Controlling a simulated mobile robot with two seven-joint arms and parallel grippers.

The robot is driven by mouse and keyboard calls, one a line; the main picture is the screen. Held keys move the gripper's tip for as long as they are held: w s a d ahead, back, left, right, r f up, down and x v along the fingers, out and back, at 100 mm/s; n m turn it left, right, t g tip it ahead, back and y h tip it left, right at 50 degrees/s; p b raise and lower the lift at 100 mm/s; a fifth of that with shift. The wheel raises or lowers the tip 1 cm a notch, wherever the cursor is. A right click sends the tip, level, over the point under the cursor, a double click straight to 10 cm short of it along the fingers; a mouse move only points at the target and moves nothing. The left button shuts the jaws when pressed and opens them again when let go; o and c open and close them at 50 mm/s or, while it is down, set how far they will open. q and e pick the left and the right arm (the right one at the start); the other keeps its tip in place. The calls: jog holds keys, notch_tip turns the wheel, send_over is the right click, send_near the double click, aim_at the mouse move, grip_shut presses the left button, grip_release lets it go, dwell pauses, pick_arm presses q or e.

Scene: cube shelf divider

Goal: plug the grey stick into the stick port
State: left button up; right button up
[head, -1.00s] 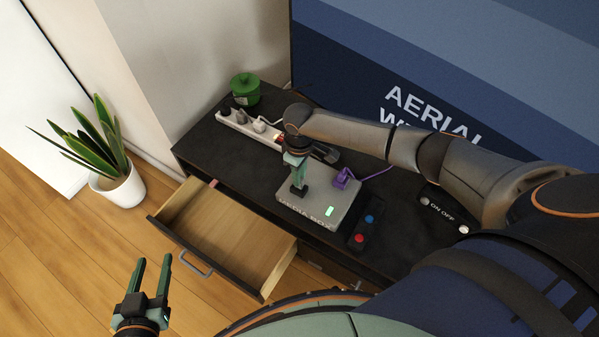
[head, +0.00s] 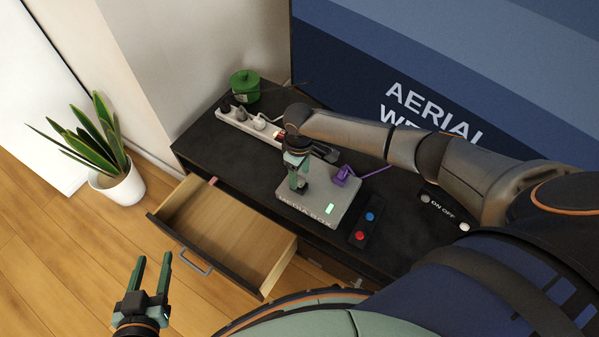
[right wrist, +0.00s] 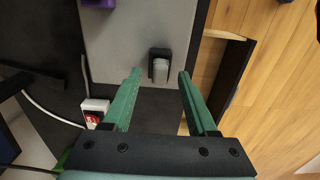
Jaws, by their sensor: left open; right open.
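The grey media box (head: 318,205) lies on the dark cabinet top. A black port block (right wrist: 160,52) sits near the box's edge in the right wrist view. The grey stick (right wrist: 160,72) shows as a short pale piece at this block; how deep it sits cannot be told. My right gripper (right wrist: 160,74) is open, with one finger on each side of the stick and clear gaps between. In the head view my right gripper (head: 297,182) is over the box's left part and partly hides the stick. My left gripper (head: 153,262) is open and empty above the floor.
A purple plug (head: 345,177) with its cable sits at the back of the box. A remote with red and blue buttons (head: 366,226) lies right of it. A power strip (head: 243,122) and green pot (head: 245,84) stand behind. An open drawer (head: 225,232) juts out in front.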

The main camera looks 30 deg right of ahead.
aim_at(300, 178)
pick_arm(q)
jog(key=shift+r, duration=0.1)
pick_arm(e)
jog(key=shift+r, duration=0.15)
notch_tip(300, 178, up, 5)
jog(key=p, duration=0.6)
pick_arm(q)
notch_tip(300, 178, up, 6)
jog(key=shift+f, duration=0.25)
jog(key=s+f+g+p, duration=0.3)
jog(key=s+f, duration=0.2)
jog(key=f, duration=0.1)
jog(key=shift+d+f+n+g, duration=0.3)
jog(key=shift+d+f+n, duration=0.1)
jog(key=shift+d, duration=0.05)
pick_arm(e)
notch_tip(300, 178, up, 12)
jog(key=shift+r, duration=0.15)
